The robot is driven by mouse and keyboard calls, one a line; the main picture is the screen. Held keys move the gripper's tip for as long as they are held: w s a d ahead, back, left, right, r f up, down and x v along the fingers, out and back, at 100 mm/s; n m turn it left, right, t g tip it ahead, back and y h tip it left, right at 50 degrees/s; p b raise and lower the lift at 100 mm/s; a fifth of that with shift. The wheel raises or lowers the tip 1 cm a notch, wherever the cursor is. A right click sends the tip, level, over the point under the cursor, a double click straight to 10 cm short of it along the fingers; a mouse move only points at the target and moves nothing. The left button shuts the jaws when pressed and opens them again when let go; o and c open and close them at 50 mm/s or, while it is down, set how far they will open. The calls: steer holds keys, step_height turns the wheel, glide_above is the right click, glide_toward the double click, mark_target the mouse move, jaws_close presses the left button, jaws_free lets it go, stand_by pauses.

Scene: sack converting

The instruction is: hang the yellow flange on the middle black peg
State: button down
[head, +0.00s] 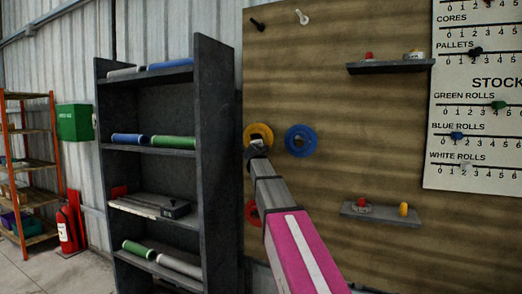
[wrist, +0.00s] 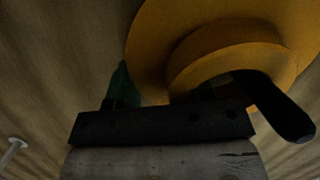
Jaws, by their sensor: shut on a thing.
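The yellow flange (head: 258,131) is against the wooden board, left of the blue flange. It fills the top of the wrist view (wrist: 215,35), its round hub facing the camera. My gripper (head: 257,145) is shut on the yellow flange; the flange and dark gripper body hide most of the fingers. A black peg (wrist: 285,112) sticks out at the hub's lower right in the wrist view. It looks to come through the flange's hole, but the hole's edge is hidden. In the head view this peg is hidden behind my gripper and the flange.
A blue flange (head: 301,140) hangs close to the right. A red flange (head: 251,214) shows below, partly behind my arm. Another black peg (head: 258,25) and a white peg (head: 302,17) are higher up. A dark shelf unit (head: 214,150) stands close left.

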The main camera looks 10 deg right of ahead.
stand_by(0.3)
steer(key=shift+c, duration=2.2)
jaws_free()
steer(key=shift+s, duration=0.15)
steer(key=v, duration=1)
steer(key=s+d+f+n+g+y, duration=0.1)
steer(key=s+f+n+g, duration=0.2)
steer(key=f, duration=0.8)
steer(key=s+d+f+n+g, duration=0.1)
steer(key=s+f+n+g, duration=0.15)
steer(key=f, duration=0.95)
steer(key=s+d+f+n+g+y, duration=0.1)
steer(key=s+f+n+g, duration=0.2)
steer(key=f, duration=0.8)
steer(key=s+a+f+n+g+y, duration=0.1)
steer(key=s+f+n+g, duration=0.3)
steer(key=s+f, duration=0.6)
steer(key=s+a+f+n+g+y, duration=0.1)
steer(key=s+f+n+g+y, duration=0.2)
steer(key=s+f+n, duration=0.4)
steer(key=s+f+g, duration=0.1)
steer(key=s+f, duration=0.3)
steer(key=f, duration=0.3)
steer(key=shift+a+f, duration=0.25)
